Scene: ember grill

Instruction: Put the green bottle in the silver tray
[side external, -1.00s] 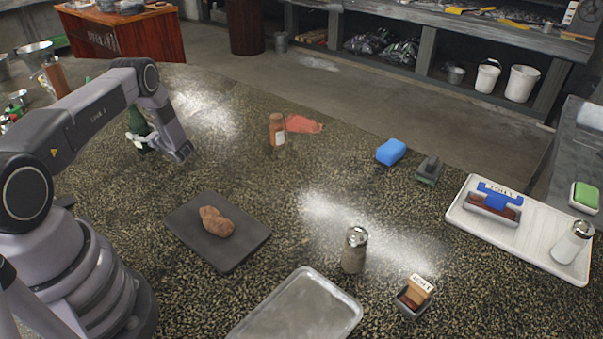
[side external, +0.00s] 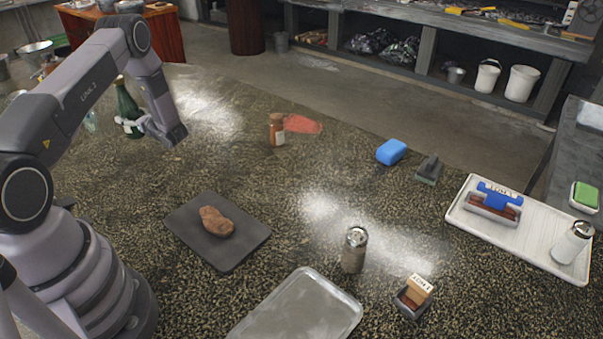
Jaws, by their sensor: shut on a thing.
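The green bottle (side external: 125,101) is upright at the back left, with its neck and body in view behind my arm. My gripper (side external: 127,123) is shut on its lower part. The bottle appears held above the table, though its base is partly hidden and the exact gap cannot be told. The silver tray (side external: 298,312) lies empty at the bottom middle, cut off by the frame edge, well to the front right of my gripper.
A dark board (side external: 188,222) with a brown potato-like lump (side external: 216,221) lies between bottle and tray. A shaker (side external: 354,250) and a small box (side external: 412,297) stand right of the tray. A brown-capped jar (side external: 277,129) and blue sponge (side external: 391,151) are farther back.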

